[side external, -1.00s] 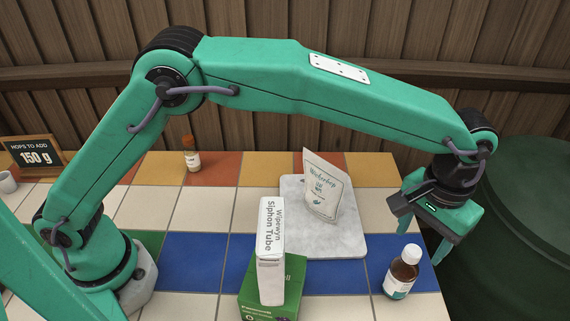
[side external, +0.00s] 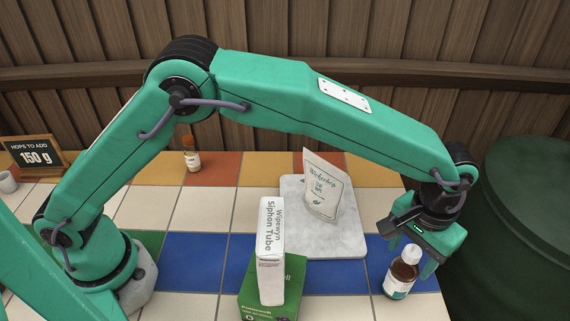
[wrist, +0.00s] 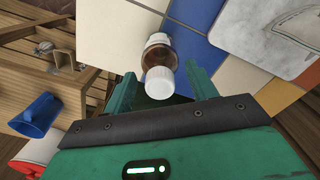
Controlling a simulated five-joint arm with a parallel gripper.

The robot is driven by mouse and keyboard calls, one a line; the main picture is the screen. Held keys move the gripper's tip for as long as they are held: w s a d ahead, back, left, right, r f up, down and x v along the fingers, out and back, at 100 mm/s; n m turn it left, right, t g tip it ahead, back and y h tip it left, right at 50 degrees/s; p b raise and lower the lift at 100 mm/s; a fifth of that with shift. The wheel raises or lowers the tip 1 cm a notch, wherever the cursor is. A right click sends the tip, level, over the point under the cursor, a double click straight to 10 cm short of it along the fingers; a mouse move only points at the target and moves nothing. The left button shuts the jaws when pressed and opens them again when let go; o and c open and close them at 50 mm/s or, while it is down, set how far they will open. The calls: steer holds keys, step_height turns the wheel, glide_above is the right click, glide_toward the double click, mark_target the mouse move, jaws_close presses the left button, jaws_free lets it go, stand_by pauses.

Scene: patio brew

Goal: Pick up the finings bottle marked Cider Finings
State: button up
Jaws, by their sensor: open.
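A brown bottle (side external: 402,270) with a white cap and a pale label stands upright at the right front of the tiled table; the label is too small to read. It also shows in the wrist view (wrist: 159,57), cap toward the camera. My gripper (side external: 412,262) is just above and around the bottle's top in the side view. In the wrist view my gripper (wrist: 162,82) is open, with one green finger on each side of the bottle and gaps between. A second small brown bottle (side external: 191,158) with an orange-brown cap stands at the back left.
A marble board (side external: 345,240) holds a standing white packet (side external: 323,185). A Wipewyn Siphon Tube box (side external: 270,245) stands on a green box (side external: 258,300) left of the board. A dark green barrel (side external: 520,220) is beyond the table's right edge.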

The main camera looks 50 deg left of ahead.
jaws_close()
steer(key=shift+r, duration=0.15)
stand_by(0.4)
steer(key=shift+r, duration=0.55)
steer(key=r, duration=0.3)
steer(key=shift+s+d, duration=0.1)
steer(key=shift+s, duration=0.1)
steer(key=s+d+r, duration=0.2)
steer(key=s+r, duration=0.4)
steer(key=s, duration=0.5)
steer(key=shift+d+r, duration=0.35)
